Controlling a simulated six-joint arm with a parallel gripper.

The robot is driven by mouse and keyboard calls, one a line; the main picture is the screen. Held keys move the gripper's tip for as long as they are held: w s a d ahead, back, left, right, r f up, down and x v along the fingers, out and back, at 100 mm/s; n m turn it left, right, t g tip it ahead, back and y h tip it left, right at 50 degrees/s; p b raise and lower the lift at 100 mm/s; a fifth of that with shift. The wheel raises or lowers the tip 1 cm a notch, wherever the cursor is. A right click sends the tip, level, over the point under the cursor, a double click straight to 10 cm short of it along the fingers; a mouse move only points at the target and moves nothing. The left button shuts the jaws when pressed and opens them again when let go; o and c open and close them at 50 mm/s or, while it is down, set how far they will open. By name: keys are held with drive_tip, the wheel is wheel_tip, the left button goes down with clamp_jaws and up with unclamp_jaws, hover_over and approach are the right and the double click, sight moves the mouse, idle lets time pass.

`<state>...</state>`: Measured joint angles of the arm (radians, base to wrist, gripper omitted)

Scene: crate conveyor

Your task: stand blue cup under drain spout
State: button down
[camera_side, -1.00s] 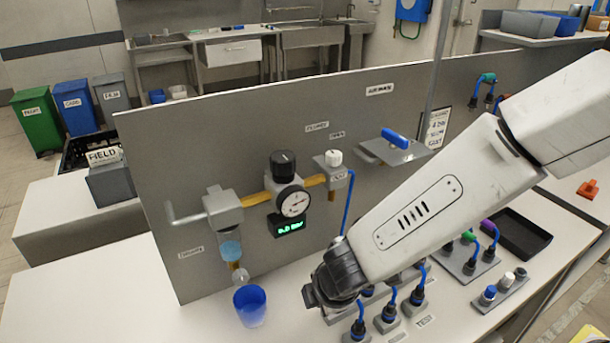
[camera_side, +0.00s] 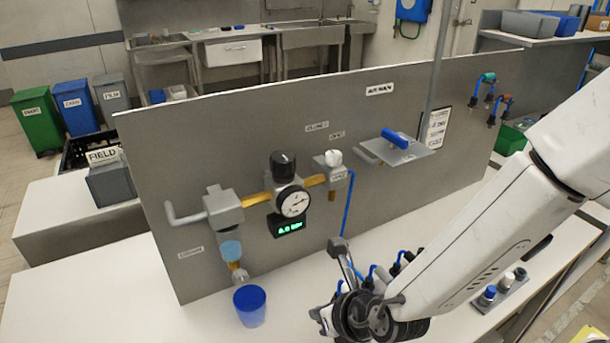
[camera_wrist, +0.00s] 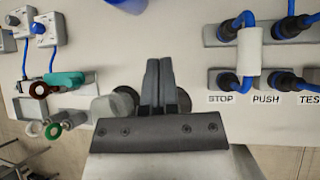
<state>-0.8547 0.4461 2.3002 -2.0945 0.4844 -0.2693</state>
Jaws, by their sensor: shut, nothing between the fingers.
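The blue cup (camera_side: 250,310) stands upright on the white bench near the panel's lower left. The drain spout (camera_side: 238,274) hangs below the pale blue bowl (camera_side: 231,250) on the panel. The cup's rim is just below and slightly right of the spout in the side view; I cannot tell whether it is directly underneath. My gripper (camera_side: 338,246) is shut and empty, to the right of the cup and apart from it. Its closed fingers (camera_wrist: 158,82) show in the wrist view, where a blue shape (camera_wrist: 127,4), probably the cup, is cut off at the top.
The upright panel (camera_side: 200,155) carries a gauge (camera_side: 293,202), a display (camera_side: 289,227) and a white knob (camera_side: 333,158). Plugs with blue hoses crowd the bench to the right, partly hidden by my arm. The bench left of the cup is clear.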

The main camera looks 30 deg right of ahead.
sight(262, 312)
drive_tip(key=n, duration=0.1)
drive_tip(key=s+a+n+y, duration=0.1)
drive_tip(key=n, duration=0.2)
drive_tip(key=shift+s+a+f+n+y, duration=0.1)
drive_tip(key=shift+s+a+n+y, duration=0.1)
drive_tip(key=shift+s+n+y, duration=0.15)
drive_tip(key=shift+w+f, duration=0.1)
drive_tip(key=x, duration=0.9)
drive_tip(key=shift+f, duration=0.15)
drive_tip(key=shift+w+a+f, duration=0.1)
drive_tip(key=shift+w+a, duration=0.1)
drive_tip(key=shift+w, duration=0.4)
drive_tip(key=shift+w+a+f, duration=0.1)
drive_tip(key=shift+w+a, duration=0.15)
drive_tip(key=shift+w, duration=0.4)
drive_tip(key=shift+w+a+r, duration=0.1)
drive_tip(key=shift+w+a, duration=0.25)
drive_tip(key=shift+w, duration=0.45)
drive_tip(key=shift+w, duration=0.1)
drive_tip(key=shift+w+a, duration=0.3)
drive_tip(key=shift+w, duration=0.45)
drive_tip(key=shift+w+a, duration=0.35)
drive_tip(key=shift+w, duration=0.45)
